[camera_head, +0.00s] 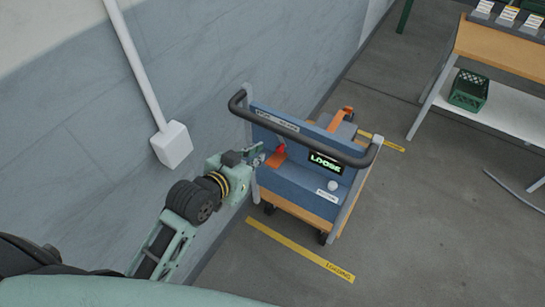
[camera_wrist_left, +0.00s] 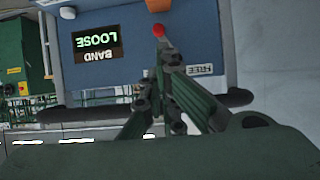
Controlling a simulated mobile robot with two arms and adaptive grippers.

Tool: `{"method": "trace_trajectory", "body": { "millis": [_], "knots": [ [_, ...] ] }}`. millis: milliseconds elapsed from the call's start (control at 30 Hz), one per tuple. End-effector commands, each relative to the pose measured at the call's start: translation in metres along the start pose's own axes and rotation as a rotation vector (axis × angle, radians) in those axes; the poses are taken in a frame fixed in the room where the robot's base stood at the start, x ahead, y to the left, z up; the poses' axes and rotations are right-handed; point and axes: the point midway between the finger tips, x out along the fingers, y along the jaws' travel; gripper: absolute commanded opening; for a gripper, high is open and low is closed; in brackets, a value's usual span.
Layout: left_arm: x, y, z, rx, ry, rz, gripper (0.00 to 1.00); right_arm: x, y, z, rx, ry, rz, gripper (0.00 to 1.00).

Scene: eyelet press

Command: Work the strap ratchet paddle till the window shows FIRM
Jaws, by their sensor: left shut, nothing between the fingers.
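The blue ratchet unit (camera_head: 300,185) sits on a small cart against the wall. Its window (camera_head: 325,162) reads LOOSE; in the left wrist view the window (camera_wrist_left: 97,44) shows upside down with BAND and LOOSE. The paddle, orange with a red tip (camera_head: 280,149), is on the unit's left part. Its red end also shows in the left wrist view (camera_wrist_left: 158,30). My left gripper (camera_head: 260,156) is shut and empty, just left of the paddle. In the wrist view its fingertips (camera_wrist_left: 165,48) appear close to the red end; contact cannot be told. My right gripper is not in view.
The cart's black handle bar (camera_head: 300,143) arches over the unit close to my gripper. A white wall box (camera_head: 171,145) with a conduit is at the left. A bench (camera_head: 500,55) with a green crate (camera_head: 468,90) stands at the right. The floor between is mostly clear.

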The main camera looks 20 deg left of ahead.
Motion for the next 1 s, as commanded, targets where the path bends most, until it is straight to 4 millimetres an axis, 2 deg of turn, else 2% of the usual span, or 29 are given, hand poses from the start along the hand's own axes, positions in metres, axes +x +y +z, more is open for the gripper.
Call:
{"method": "trace_trajectory", "body": {
  "millis": [267,433,567,900,1000],
  "knots": [
    [0.000,0.000,0.000,0.000,0.001,0.000,0.00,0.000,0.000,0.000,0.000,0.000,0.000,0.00],
    [0.011,0.000,-0.001,-0.002,0.002,0.000,0.00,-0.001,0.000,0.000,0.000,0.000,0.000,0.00],
    [0.032,0.000,-0.002,-0.003,0.001,0.000,0.00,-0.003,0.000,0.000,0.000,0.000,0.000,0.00],
    [0.102,0.001,-0.001,-0.002,0.000,0.001,0.00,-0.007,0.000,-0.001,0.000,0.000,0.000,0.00],
    [0.105,0.001,0.018,-0.003,-0.005,0.000,0.00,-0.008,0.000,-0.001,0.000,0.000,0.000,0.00]
  ]
}}
